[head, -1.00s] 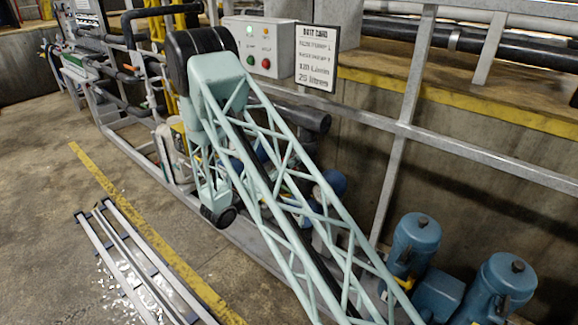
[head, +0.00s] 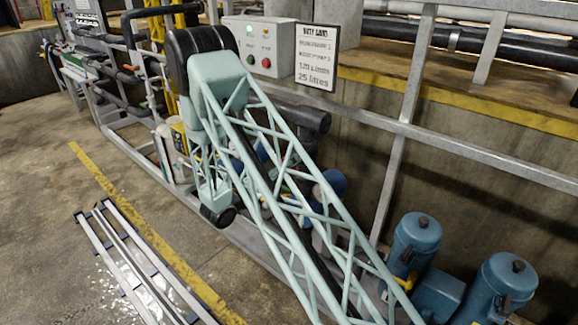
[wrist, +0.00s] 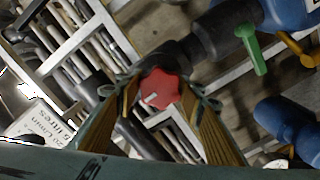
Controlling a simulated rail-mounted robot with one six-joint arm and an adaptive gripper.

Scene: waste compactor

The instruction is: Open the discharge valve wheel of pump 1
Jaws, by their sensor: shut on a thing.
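A red valve wheel (wrist: 160,89) with a pale mark on its face shows in the wrist view, on a dark pipe fitting. My gripper (wrist: 160,96) has its two fingers on either side of the wheel and is shut on it. In the head view my lattice arm hides the wheel and the gripper. No label naming the pump shows near the wheel.
A green lever (wrist: 252,50) and a yellow lever (wrist: 298,49) sit to the right of the wheel. Blue pump motors (head: 415,245) stand at the lower right. A grey control box (head: 259,46) and a duty card (head: 317,57) are behind my arm. Metal rails (head: 450,138) run alongside.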

